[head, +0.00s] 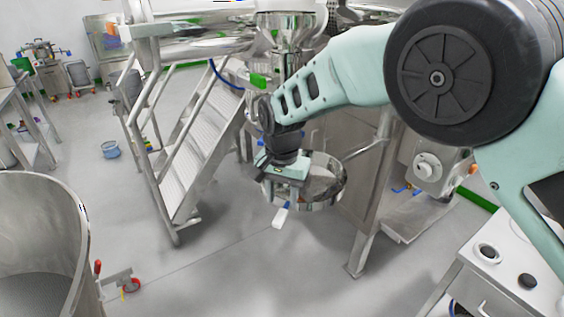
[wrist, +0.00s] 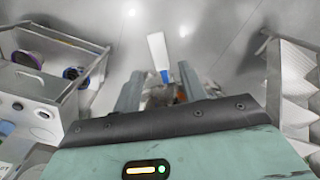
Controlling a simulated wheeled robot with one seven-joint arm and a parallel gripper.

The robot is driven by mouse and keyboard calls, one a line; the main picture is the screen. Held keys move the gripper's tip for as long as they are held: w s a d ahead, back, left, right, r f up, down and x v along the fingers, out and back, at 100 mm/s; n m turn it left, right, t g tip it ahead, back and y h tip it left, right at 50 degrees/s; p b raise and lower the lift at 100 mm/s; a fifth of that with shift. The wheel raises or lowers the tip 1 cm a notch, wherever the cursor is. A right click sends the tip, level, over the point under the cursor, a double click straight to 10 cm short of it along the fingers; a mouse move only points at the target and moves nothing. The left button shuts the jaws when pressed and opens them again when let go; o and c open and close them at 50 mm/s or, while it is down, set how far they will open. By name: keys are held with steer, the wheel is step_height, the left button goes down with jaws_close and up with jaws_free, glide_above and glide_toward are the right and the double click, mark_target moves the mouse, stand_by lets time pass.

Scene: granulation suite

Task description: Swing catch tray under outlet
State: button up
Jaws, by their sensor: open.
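The catch tray (head: 332,187) is a round, shiny steel dish in the head view, beside the steel frame and partly hidden by my gripper. A white handle (head: 281,216) with a blue collar sticks out toward the front below my gripper. In the wrist view, the handle (wrist: 157,46) lies ahead, with its blue collar (wrist: 165,76) between the finger ends. My gripper (head: 287,190) is open over the near left rim of the tray; its two fingers also show in the wrist view (wrist: 160,84). Contact with the handle cannot be told. A steel funnel (head: 286,28) stands above; its lower outlet is partly hidden by my arm.
Steel steps with railings (head: 190,145) stand left of the tray. A steel cabinet and frame (head: 362,190) stand close on its right. A large steel drum (head: 40,235) is at the front left, a white console (head: 500,275) at the front right. The floor in front is clear.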

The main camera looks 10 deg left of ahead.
step_height(320, 180, up, 13)
steer(key=b, duration=0.2)
stand_by(0.3)
